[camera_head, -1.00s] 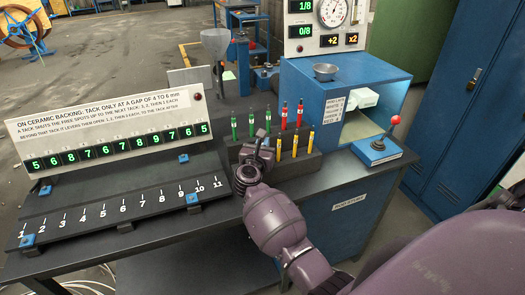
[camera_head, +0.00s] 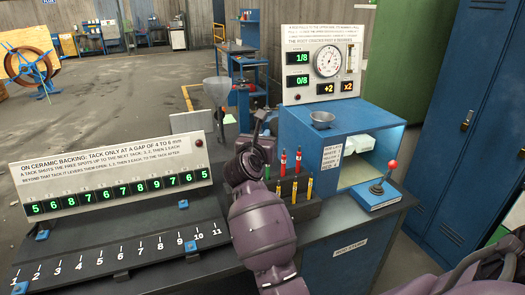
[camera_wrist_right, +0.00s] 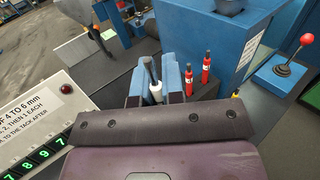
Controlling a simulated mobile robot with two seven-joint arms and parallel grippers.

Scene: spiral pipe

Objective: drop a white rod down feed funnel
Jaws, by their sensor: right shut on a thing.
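My right gripper (camera_head: 258,130) is raised at the left end of the rod rack. In the right wrist view its two blue fingers (camera_wrist_right: 160,75) are shut on a slim rod (camera_wrist_right: 156,92), white low down and grey above. A grey funnel (camera_head: 216,90) stands upright behind the bench, left of and beyond the gripper. A small metal bowl-like funnel (camera_head: 321,118) sits on top of the blue box, to the right. The frames do not show which is the feed funnel. The rod is apart from both. My left gripper is out of view.
A dark rack (camera_head: 300,208) holds red and yellow rods; my arm hides its left part. A numbered display board (camera_head: 110,178) stands at left. The blue box (camera_head: 300,140) and a red-knobbed lever (camera_head: 385,178) are at right.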

